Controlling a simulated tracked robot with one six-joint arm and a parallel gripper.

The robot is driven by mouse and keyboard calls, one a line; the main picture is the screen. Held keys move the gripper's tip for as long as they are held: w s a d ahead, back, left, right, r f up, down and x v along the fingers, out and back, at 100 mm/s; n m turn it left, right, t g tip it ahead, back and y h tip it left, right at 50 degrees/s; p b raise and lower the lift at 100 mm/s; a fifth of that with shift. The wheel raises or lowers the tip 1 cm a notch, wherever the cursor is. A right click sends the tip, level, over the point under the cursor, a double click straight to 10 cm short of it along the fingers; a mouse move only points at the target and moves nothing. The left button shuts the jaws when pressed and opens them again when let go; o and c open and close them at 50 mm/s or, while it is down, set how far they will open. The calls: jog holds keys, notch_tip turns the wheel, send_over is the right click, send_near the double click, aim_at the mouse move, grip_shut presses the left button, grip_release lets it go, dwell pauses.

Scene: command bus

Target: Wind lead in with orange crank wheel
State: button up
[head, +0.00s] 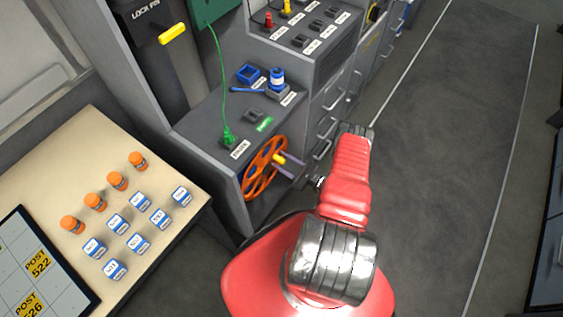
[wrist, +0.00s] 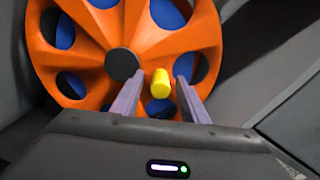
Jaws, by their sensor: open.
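The orange crank wheel (head: 262,170) is mounted on the side of the grey console, below its top. It fills much of the wrist view (wrist: 185,40), with a dark hub and a yellow handle (wrist: 160,84). The handle also shows in the head view (head: 279,159). My gripper (head: 284,164) is open at the wheel. In the wrist view the two fingers (wrist: 158,98) stand on either side of the yellow handle, with a gap on each side. A green lead (head: 224,90) runs from a green plug (head: 228,137) on the console up to a green box (head: 207,12).
A beige table (head: 70,150) at the left holds orange cylinders (head: 117,181) and several blue and white blocks (head: 139,242). A blue tray (head: 249,74) and blue-white cylinder (head: 277,78) stand on the console. Drawers (head: 327,125) line its right side. The floor (head: 450,130) to the right is clear.

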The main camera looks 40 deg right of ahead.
grip_shut()
dwell(0.5)
jog(key=shift+a, duration=0.1)
jog(key=shift+a, duration=0.2)
jog(key=shift+d, duration=0.15)
